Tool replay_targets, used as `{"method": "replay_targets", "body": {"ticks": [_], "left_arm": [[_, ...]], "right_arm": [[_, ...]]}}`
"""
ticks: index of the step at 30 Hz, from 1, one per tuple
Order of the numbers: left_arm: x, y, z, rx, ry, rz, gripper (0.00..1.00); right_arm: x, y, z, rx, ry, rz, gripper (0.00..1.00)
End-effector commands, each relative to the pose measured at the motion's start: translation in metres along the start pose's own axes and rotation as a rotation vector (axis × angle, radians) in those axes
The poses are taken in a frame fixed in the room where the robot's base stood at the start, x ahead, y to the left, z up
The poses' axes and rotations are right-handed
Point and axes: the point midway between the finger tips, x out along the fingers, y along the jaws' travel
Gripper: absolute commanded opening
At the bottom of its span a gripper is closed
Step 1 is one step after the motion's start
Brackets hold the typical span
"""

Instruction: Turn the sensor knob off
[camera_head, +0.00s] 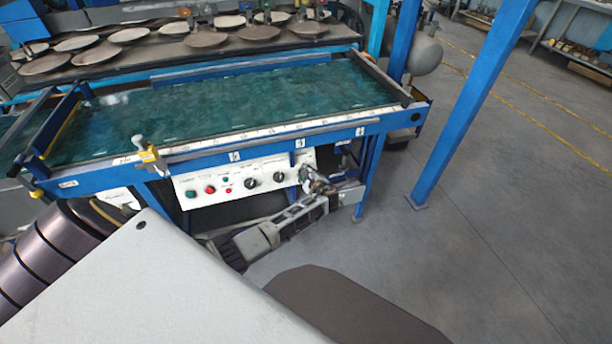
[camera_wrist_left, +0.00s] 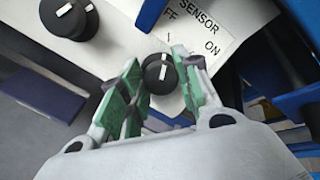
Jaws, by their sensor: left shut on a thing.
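The black sensor knob (camera_wrist_left: 154,80) with a white line sits between the green-padded fingers of my left gripper (camera_wrist_left: 161,72) in the left wrist view. The fingers are shut on it from both sides. A white SENSOR label (camera_wrist_left: 222,27) with OFF and ON marks is beside the knob. I cannot tell for sure which mark the white line points at. In the head view my left gripper (camera_head: 312,180) is at the right end of the white control panel (camera_head: 238,178), and it hides the sensor knob there. My right gripper is not in view.
Two other black knobs (camera_head: 251,183) and red and green buttons (camera_head: 210,189) are on the panel to the left. Another knob (camera_wrist_left: 69,18) is close by in the wrist view. The blue machine frame (camera_head: 365,180) stands to the right; open floor (camera_head: 500,230) lies beyond.

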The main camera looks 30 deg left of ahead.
Motion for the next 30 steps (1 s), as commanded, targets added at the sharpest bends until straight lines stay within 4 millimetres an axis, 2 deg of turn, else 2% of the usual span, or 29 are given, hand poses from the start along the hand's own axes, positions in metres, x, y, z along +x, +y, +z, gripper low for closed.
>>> {"method": "replay_targets", "body": {"ticks": [5,9,15,23,24,28,30], "left_arm": [[0.0,-0.001,0.0,-0.088,-0.006,0.01,0.09],[0.0,-0.001,0.001,-0.125,-0.008,0.015,0.09],[0.001,-0.001,0.001,-0.141,-0.01,0.017,0.09],[0.001,-0.001,0.001,-0.141,-0.01,0.017,0.09],[0.001,-0.001,0.001,-0.14,-0.01,0.017,0.38],[0.001,-0.001,0.001,-0.139,-0.01,0.017,0.54],[0.0,-0.001,0.001,-0.139,-0.009,0.017,0.54]], "right_arm": [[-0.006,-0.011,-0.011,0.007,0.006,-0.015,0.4],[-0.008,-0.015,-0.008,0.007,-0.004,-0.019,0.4],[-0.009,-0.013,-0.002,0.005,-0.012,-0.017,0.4],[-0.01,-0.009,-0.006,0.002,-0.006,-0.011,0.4],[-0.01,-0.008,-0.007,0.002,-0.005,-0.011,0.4],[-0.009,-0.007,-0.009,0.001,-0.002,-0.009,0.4],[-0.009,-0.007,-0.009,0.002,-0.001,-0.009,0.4]]}}
